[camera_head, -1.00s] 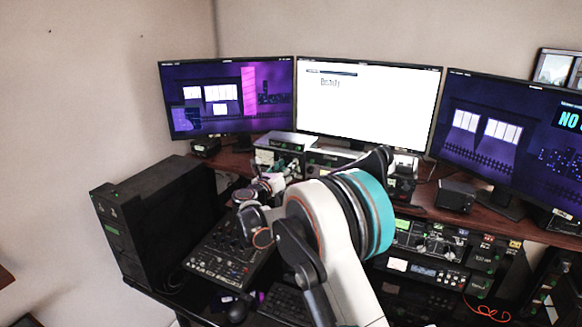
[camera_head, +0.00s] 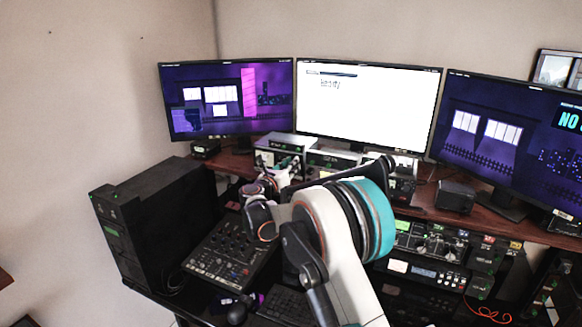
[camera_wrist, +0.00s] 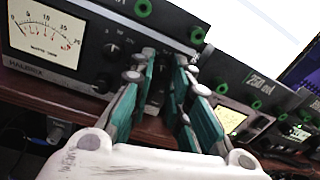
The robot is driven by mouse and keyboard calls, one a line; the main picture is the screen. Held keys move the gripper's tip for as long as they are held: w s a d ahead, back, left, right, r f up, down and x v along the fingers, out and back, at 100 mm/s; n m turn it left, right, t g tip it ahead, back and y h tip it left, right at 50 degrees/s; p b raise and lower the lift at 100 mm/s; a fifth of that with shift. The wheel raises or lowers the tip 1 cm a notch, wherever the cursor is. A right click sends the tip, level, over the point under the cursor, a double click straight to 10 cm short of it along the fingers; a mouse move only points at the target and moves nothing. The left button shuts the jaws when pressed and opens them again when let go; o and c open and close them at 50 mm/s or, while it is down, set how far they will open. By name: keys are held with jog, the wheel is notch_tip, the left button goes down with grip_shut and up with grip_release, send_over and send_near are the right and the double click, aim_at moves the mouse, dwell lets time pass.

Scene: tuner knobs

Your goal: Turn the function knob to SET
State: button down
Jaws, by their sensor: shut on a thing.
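The tuner, a black-fronted unit with a cream needle meter (camera_wrist: 48,30), fills the upper left of the wrist view; in the head view it stands below the left and middle screens (camera_head: 285,142). Its front (camera_wrist: 84,62) carries small knobs left of my fingers. My gripper (camera_wrist: 165,58) has its teal-padded fingers at the right part of this front, shut on a dark knob mostly hidden between them. I cannot read its labels or tell where it points. In the head view my gripper (camera_head: 287,166) is small, at the tuner's front.
A second black unit with a lit yellow meter (camera_wrist: 230,118) stands to the right of my fingers. A mixer (camera_head: 225,255) lies below my arm, beside a black computer tower (camera_head: 160,215). Three screens line the back, including a white one (camera_head: 368,105).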

jog(key=m+b, duration=0.1)
jog(key=m, duration=0.3)
jog(key=shift+m, duration=0.4)
jog(key=c, duration=1.5)
grip_release()
jog(key=shift+a, duration=0.1)
jog(key=v, duration=1.2)
jog(key=shift+r, duration=0.1)
